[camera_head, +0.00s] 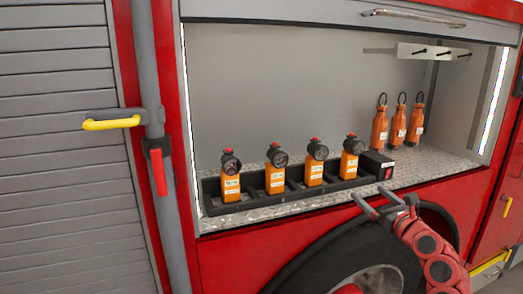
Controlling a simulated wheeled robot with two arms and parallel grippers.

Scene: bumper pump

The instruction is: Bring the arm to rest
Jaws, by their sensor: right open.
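My right gripper (380,202) shows at the lower right, in front of the fire truck's compartment edge. Its two fingers are spread apart and nothing shows between them. The red and grey right arm comes up from the bottom right, with the fingers pointing up and left. The gripper appears below and in front of the black rack's right end; the exact gap cannot be told. My left gripper is not in view.
A black rack (252,203) holds several orange devices with round gauges on the metal shelf (285,206). Three orange cylinders (398,126) stand at the back right. A wheel (345,262) lies below. A yellow handle (111,124) juts out at left.

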